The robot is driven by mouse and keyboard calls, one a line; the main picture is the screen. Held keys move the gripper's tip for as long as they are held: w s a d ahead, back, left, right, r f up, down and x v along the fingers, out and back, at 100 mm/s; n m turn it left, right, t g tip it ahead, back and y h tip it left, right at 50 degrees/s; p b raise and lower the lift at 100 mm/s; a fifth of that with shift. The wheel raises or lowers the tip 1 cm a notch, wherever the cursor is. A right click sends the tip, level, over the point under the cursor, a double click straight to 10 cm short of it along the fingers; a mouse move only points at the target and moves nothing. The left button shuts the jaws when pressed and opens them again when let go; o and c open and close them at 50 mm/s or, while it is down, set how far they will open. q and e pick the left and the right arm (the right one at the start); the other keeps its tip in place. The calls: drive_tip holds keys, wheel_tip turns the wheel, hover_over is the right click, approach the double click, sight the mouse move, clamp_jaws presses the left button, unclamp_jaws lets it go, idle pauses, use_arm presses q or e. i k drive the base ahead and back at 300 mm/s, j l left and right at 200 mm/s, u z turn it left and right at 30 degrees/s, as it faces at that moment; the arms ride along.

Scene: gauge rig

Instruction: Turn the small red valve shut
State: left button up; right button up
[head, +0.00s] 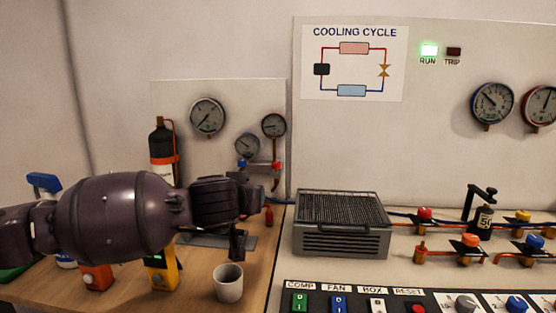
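A small red knob (277,165) sits on the gauge manifold on the left back panel, below two small gauges, with a blue knob (241,164) to its left. Other red knobs stand on the bench rig at right: one at the back (425,213), one red-orange in front (470,240), and a small red-topped fitting (420,247). My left gripper (240,225) is in front of the panel, below and left of the manifold in the picture, seemingly apart from it. Its fingers are dark and partly overlapped, so their opening is unclear. My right gripper is out of view.
A grey mug (228,283) stands on the wooden table (190,292) below my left gripper. A yellow meter (161,269) and an orange device (97,277) stand left of it. A grey grilled box (342,240) stands right of the gripper. A black bottle (162,142) stands behind my arm.

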sight(276, 164)
drive_tip(key=i+l, duration=0.15)
drive_tip(key=i, duration=0.25)
drive_tip(key=i+l, duration=0.15)
drive_tip(key=i, duration=0.25)
